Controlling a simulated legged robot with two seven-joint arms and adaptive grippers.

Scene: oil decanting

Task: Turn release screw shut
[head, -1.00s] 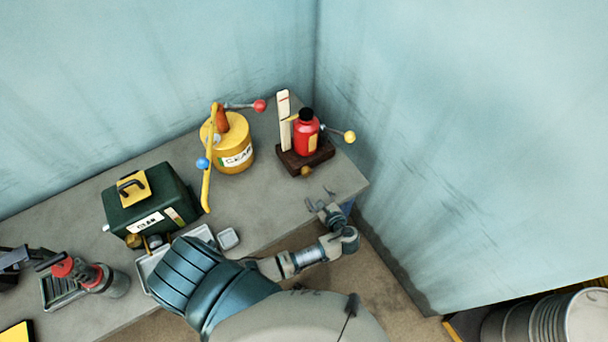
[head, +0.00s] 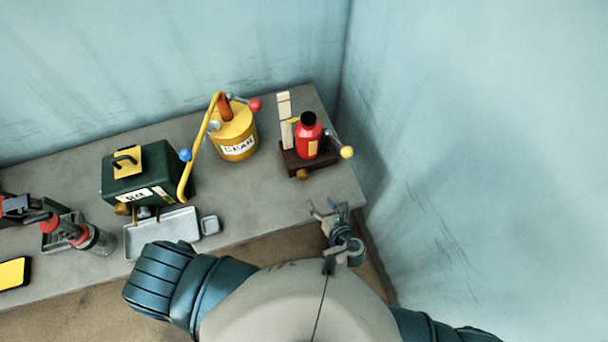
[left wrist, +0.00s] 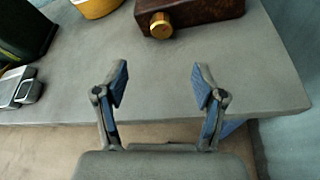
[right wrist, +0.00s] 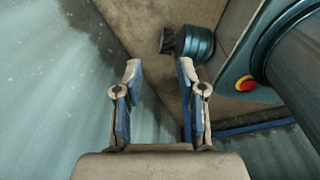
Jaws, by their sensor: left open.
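The red bottle (head: 308,138) stands upright on a dark brown base (head: 322,160) near the table's right end. A round brass knob (head: 302,174), which looks like the release screw, sticks out of the base's front; it also shows at the top of the left wrist view (left wrist: 161,26). My left gripper (head: 325,207) is open and empty, at the table's front edge, short of the knob and apart from it. In the left wrist view the knob lies beyond the gap between the fingertips (left wrist: 162,82). My right gripper (right wrist: 160,75) is open and empty, away from the table.
A yellow can (head: 235,135) with a curved pipe stands left of the base. A lever with a yellow ball (head: 346,152) juts out right. A green box (head: 147,177), grey tray (head: 165,232) and small dish (head: 210,225) are further left. The tabletop before the knob is clear.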

